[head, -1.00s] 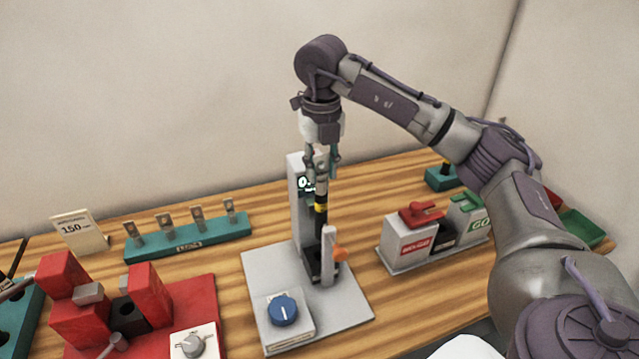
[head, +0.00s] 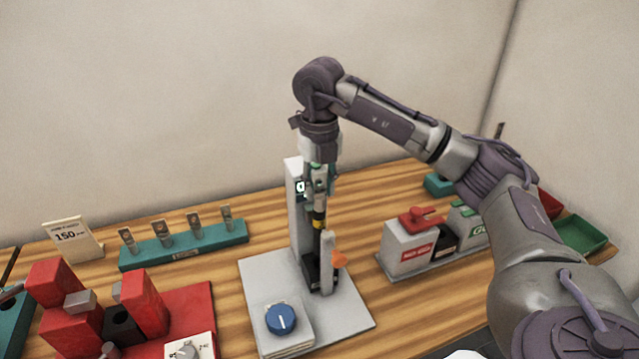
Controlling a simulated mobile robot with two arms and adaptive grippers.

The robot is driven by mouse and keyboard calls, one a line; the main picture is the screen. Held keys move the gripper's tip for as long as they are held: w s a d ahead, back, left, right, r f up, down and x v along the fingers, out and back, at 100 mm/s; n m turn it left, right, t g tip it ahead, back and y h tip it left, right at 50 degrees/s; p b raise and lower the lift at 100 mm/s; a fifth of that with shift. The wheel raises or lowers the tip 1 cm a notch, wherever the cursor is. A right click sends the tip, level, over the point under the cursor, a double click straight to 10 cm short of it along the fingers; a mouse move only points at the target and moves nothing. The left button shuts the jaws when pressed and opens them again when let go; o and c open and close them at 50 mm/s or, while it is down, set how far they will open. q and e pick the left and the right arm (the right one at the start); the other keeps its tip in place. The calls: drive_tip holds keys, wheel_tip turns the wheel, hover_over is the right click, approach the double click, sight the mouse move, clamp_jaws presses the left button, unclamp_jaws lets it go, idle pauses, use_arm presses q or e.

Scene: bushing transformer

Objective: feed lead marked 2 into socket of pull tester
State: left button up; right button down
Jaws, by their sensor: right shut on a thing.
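The pull tester (head: 262,285) stands mid-table, with a grey base plate, an upright column with a small display, a blue knob and a black socket block (head: 311,270) beside a light post. My right gripper (head: 318,190) points straight down over the socket and is shut on the lead (head: 318,222), a dark upright rod with a yellow band. The lead's lower end is at the socket block, partly hidden by the post, so I cannot tell how deep it sits. Its mark cannot be read. My left gripper is not in view.
A teal rack (head: 185,244) with several metal lugs and a 150 card (head: 72,238) stand at the back left. A red fixture (head: 185,310) is at the front left. A red-and-green gauge stand (head: 410,245) and a green tray (head: 580,234) are on the right.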

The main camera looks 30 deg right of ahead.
sight(320, 173)
drive_tip(key=shift+f+b, duration=2.65)
drive_tip(key=shift+f, duration=1.35)
drive_tip(key=c, duration=0.7)
unclamp_jaws()
drive_tip(key=shift+c, duration=0.2)
wheel_tip(320, 173, up, 12)
drive_tip(key=shift+r, duration=0.1)
